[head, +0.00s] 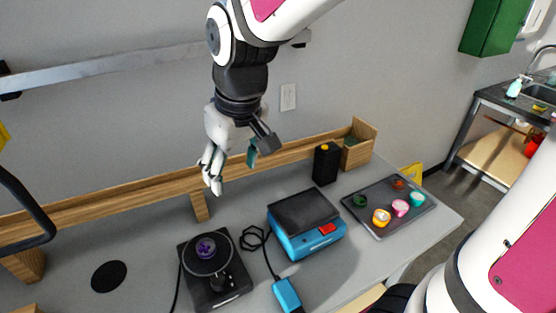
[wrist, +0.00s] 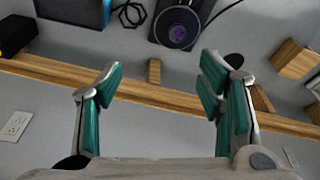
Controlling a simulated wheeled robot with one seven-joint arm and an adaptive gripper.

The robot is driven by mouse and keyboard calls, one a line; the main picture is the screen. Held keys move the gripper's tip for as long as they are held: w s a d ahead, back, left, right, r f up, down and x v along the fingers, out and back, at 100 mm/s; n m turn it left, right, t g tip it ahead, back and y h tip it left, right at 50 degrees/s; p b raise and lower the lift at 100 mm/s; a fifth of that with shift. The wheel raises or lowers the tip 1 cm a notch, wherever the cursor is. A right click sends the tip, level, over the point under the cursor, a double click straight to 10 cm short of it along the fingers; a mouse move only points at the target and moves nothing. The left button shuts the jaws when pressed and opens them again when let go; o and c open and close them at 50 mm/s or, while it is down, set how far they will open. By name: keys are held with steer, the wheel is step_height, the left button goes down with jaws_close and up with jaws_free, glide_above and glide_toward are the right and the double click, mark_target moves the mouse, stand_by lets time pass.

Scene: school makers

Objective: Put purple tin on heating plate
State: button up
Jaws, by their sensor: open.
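The purple tin (head: 206,247) sits on the round dark plate of a black device (head: 229,293) at the front left of the bench. It also shows in the wrist view (wrist: 178,34). A blue device (head: 318,246) with a flat dark top and a red switch stands to its right; its top is bare. I cannot tell for certain which device is the heating plate. My gripper (head: 231,168) is open and empty, well above the bench near the wall. In the wrist view its teal-padded fingers (wrist: 165,76) are spread wide, apart from the tin.
A dark tray (head: 376,233) with several coloured tins lies at the right. A black box (head: 326,164) and a wooden box (head: 359,155) stand behind. A cable and a small blue box (head: 288,295) lie between the devices. A wooden rail runs along the wall.

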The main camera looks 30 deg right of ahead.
steer(key=s+d+r+m+t, duration=0.1)
steer(key=s+d+r, duration=0.1)
steer(key=s, duration=0.5)
steer(key=s+d+r+m+t, duration=0.1)
steer(key=s+d+r+m, duration=0.1)
steer(key=s, duration=0.5)
steer(key=shift+d+r+t+h, duration=0.4)
steer(key=shift+d+r, duration=0.4)
steer(key=shift+r, duration=0.05)
steer(key=shift+w, duration=0.1)
